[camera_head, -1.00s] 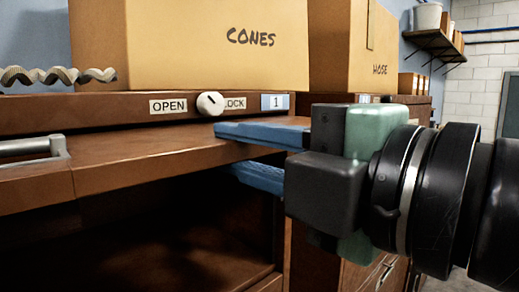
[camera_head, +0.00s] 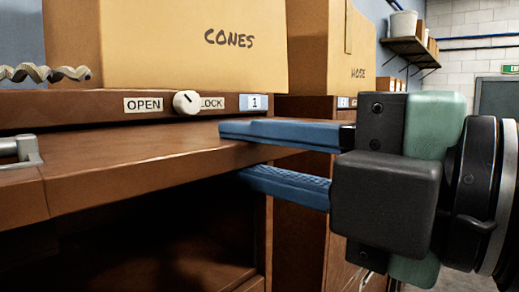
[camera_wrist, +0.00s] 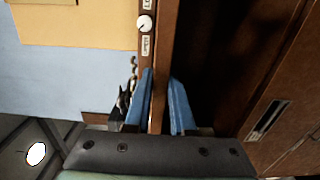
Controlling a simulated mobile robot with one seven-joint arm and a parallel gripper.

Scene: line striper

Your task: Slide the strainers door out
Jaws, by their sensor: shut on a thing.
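The brown cabinet door (camera_head: 130,165) is a flat panel that sticks out level from under the top rail, above a dark open compartment. A silver handle (camera_head: 25,150) sits on it at the far left. My gripper (camera_head: 235,155) is shut on the door's right edge, with one blue finger above the panel and the other below. In the wrist view, the panel's edge (camera_wrist: 159,100) runs between the two blue fingers (camera_wrist: 161,80). The strainers label is not readable in any view.
A white knob (camera_head: 187,102) sits between OPEN and LOCK labels on the rail (camera_head: 80,105). A CONES box (camera_head: 200,50) stands on top. A second cabinet (camera_head: 300,215) stands close on the right, behind my fingers.

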